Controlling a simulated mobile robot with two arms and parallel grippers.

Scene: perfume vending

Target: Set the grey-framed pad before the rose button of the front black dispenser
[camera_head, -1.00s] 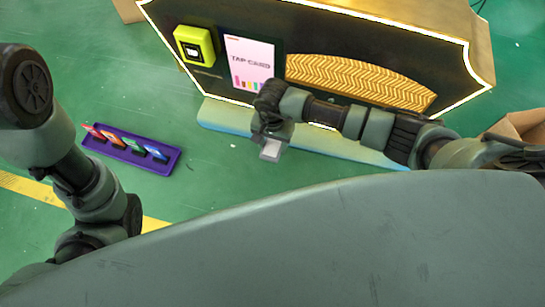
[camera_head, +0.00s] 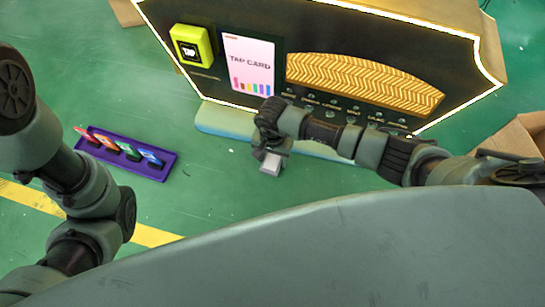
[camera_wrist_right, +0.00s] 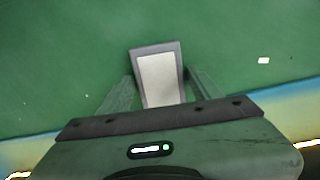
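The grey-framed pad (camera_wrist_right: 160,80), with a pale face, sits between the two fingers of my right gripper (camera_wrist_right: 160,85) in the right wrist view. The fingers close on its side edges. In the head view the pad (camera_head: 271,164) hangs below the right wrist, in front of the dispenser's base. The black dispenser (camera_head: 215,85) has a lit edge and a gold wavy panel. Small labelled buttons (camera_head: 353,113) run below that panel, partly hidden by my right arm. I cannot tell which is rose. My left arm shows at the left, but its gripper is out of view.
A purple tray (camera_head: 158,172) with several coloured cards lies on the green floor at left. A yellow-green card reader (camera_head: 191,46) and a "TAP CARD" sign (camera_head: 248,66) are on the dispenser's front. A cardboard box (camera_head: 510,137) stands at right. Floor between tray and dispenser is clear.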

